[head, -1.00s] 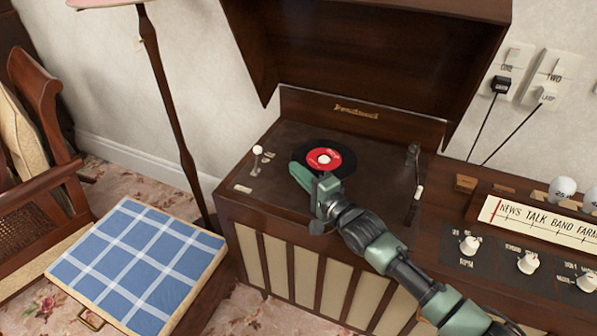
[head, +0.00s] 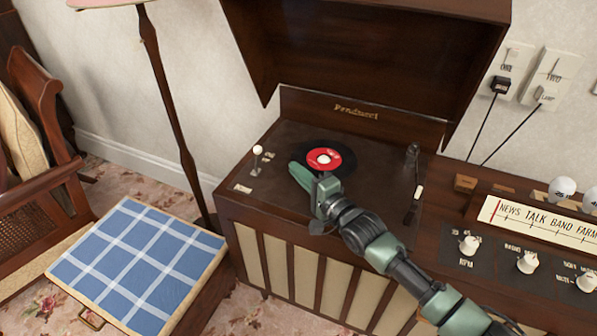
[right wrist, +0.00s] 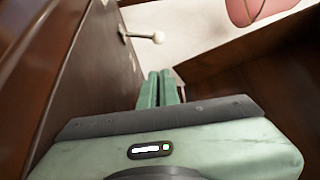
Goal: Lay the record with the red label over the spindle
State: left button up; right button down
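The black record with the red label (head: 345,160) is over the turntable deck (head: 275,190) of the wooden console. A white spot shows at the middle of its label; I cannot tell whether that is the spindle passing through. My right gripper (head: 302,177) is at the record's near left rim, low over the deck. In the right wrist view its two green fingers (right wrist: 160,88) lie close together, and the record does not show there. Whether the rim is between them is hidden. My left gripper is out of view.
The raised lid (head: 360,60) stands behind the deck. A tonearm (head: 413,180) lies to the right of the record, and a white-knobbed lever (head: 257,151) to the left. A blue checked case (head: 140,265) is at lower left.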

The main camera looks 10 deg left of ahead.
jog(key=shift+f, duration=0.15)
dwell(0.4)
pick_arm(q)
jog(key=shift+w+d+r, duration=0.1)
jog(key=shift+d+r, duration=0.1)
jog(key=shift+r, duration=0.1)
pick_arm(e)
jog(key=shift+f, duration=0.1)
dwell(0.3)
jog(key=c, duration=1.6)
grip_release()
